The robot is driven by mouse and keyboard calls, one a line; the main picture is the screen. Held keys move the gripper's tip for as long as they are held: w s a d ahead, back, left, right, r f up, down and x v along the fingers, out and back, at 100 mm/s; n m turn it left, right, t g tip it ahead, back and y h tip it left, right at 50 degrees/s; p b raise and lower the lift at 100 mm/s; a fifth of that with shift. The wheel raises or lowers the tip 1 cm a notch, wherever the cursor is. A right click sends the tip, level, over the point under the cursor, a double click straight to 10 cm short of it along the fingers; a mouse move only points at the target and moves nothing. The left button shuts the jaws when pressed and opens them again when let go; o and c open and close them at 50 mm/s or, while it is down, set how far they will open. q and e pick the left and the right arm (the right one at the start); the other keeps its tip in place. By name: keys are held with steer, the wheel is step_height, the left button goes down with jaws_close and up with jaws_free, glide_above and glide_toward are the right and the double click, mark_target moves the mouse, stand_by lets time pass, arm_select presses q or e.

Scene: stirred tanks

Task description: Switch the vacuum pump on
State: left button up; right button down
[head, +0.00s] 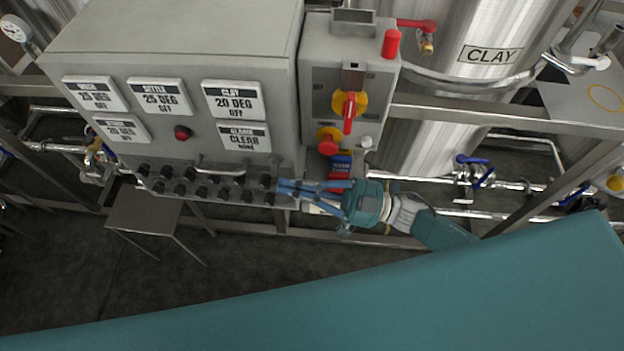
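A grey control cabinet (175,45) has two rows of black knobs (202,192) along its lower front ledge. Their labels are too small to read, so I cannot tell which control belongs to the vacuum pump. My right gripper (281,188) reaches in from the right, its blue fingers pointing left at the right end of the knob rows. The fingertips are close to the last knobs; I cannot tell whether they touch one or how far apart they are. My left gripper is not in view.
Beside the cabinet, a switch box (322,82) carries a red-and-yellow rotary handle (349,104) and a red button (328,146). A steel tank marked CLAY (489,54) stands behind at right. Pipes with blue-handled valves (475,172) run below. A small metal stand (143,217) is at lower left.

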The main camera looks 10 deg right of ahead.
steer(key=shift+w+a+f, duration=0.2)
steer(key=shift+a+f, duration=0.15)
steer(key=shift+a, duration=0.2)
